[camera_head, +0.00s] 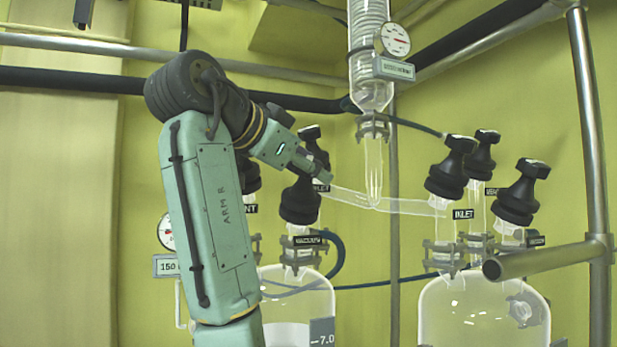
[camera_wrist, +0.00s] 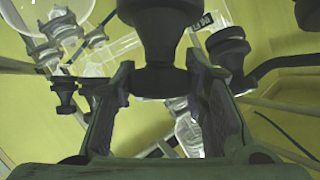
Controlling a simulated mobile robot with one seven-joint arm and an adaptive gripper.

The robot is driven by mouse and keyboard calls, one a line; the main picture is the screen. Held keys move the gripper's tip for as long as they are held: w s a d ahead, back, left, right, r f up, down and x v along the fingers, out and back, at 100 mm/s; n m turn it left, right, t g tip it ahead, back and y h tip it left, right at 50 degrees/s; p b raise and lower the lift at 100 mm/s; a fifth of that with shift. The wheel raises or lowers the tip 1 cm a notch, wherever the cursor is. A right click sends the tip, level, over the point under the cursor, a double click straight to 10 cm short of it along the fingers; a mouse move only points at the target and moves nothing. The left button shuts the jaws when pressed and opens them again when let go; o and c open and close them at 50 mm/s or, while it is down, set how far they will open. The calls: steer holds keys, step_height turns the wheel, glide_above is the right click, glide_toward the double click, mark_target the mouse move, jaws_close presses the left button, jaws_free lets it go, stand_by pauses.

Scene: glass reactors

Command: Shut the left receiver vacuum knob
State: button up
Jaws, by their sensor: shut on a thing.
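The left receiver (camera_head: 297,305) is a clear glass vessel holding pale liquid, below my arm in the head view. Its black vacuum knob (camera_head: 300,203) stands above the VACUUM label (camera_head: 308,240). My gripper (camera_head: 314,172) reaches down from the left and is shut around the upper part of this knob, which is partly hidden by the fingers. In the wrist view the dark knob (camera_wrist: 160,40) fills the space between the two fingers of my gripper (camera_wrist: 158,78). The knob's turn position cannot be told.
The left inlet knob (camera_head: 312,140) stands just behind my gripper. Another left knob (camera_head: 248,178) is partly hidden by my arm. A glass tube (camera_head: 400,206) runs to the right receiver (camera_head: 480,312), with several black knobs. A metal rail (camera_head: 540,260) juts in at right.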

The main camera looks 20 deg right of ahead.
steer(key=m+g+p, duration=0.4)
steer(key=shift+w+a+r+g, duration=0.1)
steer(key=shift+r+g, duration=0.15)
steer(key=shift+g, duration=0.15)
steer(key=m+g+p, duration=0.1)
steer(key=m+p, duration=0.1)
steer(key=shift+f+g+y+p, duration=0.1)
steer(key=shift+g+y+p, duration=0.2)
steer(key=shift+g+p, duration=0.1)
steer(key=shift+f+m+g+p, duration=0.1)
steer(key=shift+m+g+p, duration=0.4)
steer(key=shift+m+p, duration=0.2)
steer(key=shift+f+y, duration=0.15)
steer(key=shift+y, duration=0.15)
steer(key=o, duration=1.2)
steer(key=a, duration=1.2)
steer(key=shift+s+a+r, duration=0.35)
steer(key=shift+r, duration=0.05)
